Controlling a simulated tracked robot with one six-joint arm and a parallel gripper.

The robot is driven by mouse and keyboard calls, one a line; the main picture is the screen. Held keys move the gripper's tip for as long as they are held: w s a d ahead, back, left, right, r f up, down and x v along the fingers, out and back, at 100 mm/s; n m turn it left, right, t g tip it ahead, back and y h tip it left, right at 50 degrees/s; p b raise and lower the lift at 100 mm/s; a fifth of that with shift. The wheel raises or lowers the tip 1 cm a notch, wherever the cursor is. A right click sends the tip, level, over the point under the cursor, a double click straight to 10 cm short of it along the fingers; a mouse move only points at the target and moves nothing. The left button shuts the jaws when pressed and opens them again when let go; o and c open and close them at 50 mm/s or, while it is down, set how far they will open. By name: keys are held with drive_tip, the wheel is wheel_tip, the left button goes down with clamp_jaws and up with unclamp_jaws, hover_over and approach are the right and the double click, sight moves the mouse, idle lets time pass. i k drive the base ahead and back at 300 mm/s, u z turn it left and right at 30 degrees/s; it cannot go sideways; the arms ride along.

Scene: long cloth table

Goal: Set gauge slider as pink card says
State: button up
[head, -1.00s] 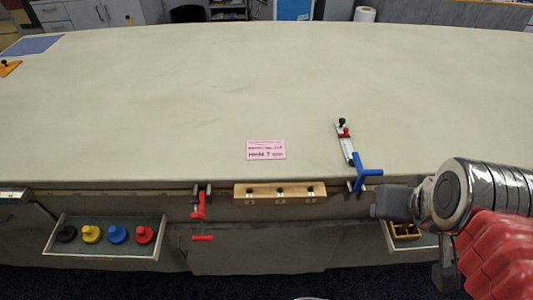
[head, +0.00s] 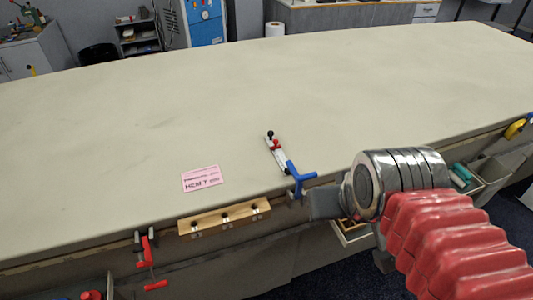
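The pink card (head: 202,179) lies flat on the cloth table, left of the gauge. It bears printed lines too small to read surely; the larger lower line seems to hold a 7. The gauge, a narrow white strip (head: 281,160), lies near the front edge with a red piece (head: 276,144) and a black knob (head: 270,134) toward its far end. Its scale cannot be read. A blue clamp (head: 297,178) is at its near end. My gripper (head: 326,204) shows only as grey parts beside my arm, right of the clamp; its fingers cannot be made out clearly.
An open drawer (head: 350,234) is partly hidden below my arm. The tabletop beyond is clear.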

sight(275, 141)
drive_tip(key=k, duration=1.35)
drive_tip(key=u, duration=0.1)
drive_tip(key=i, duration=0.55)
drive_tip(key=u, duration=0.65)
drive_tip(key=i, duration=1.2)
drive_tip(key=u, duration=0.3)
